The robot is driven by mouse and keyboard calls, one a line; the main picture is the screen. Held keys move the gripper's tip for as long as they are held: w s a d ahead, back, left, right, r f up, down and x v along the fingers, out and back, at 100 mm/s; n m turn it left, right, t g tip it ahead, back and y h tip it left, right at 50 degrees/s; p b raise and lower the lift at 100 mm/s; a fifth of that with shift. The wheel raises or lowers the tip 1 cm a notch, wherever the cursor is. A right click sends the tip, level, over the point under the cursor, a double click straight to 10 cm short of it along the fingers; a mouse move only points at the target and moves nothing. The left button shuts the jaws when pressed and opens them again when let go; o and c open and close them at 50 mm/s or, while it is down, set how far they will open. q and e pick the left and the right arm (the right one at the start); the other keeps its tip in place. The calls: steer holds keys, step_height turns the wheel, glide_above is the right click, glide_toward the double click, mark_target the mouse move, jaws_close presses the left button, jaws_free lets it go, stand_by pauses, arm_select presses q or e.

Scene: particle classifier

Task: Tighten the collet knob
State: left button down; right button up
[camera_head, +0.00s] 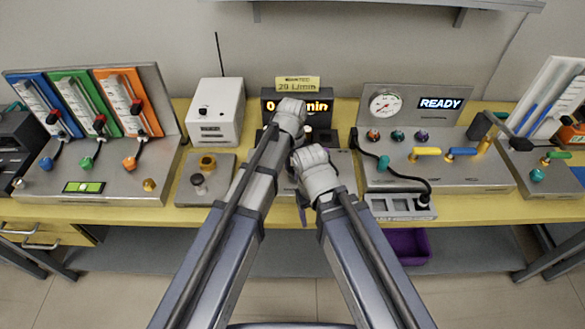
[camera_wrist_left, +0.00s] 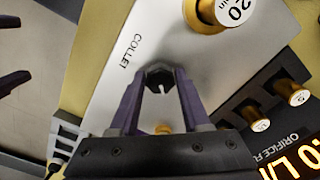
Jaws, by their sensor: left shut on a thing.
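The collet knob (camera_wrist_left: 158,72) is a dark, faceted knob on a silver plate (camera_wrist_left: 105,70) marked COLLET in the left wrist view. My left gripper (camera_wrist_left: 160,90) has its two purple fingers closed on either side of the knob and is shut on it. In the head view the knob and the left fingertips are hidden behind my left arm. My right gripper hangs near the table's front edge, with one purple finger (camera_head: 303,214) showing in the head view. Two separated dark fingers show at the left edge of the left wrist view.
An orange-lit display (camera_head: 318,106) stands behind my arms. Flowmeter panels (camera_head: 105,105) are left; a gauge console (camera_head: 435,125) is right.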

mark_target(292, 170)
arm_select(q)
steer(key=m, duration=0.4)
steer(key=shift+m, duration=0.3)
steer(key=m, duration=0.4)
steer(key=shift+w, duration=0.1)
stand_by(0.5)
steer(key=shift+c, duration=1.8)
jaws_free()
step_height(292, 170, up, 8)
steer(key=p, duration=0.8)
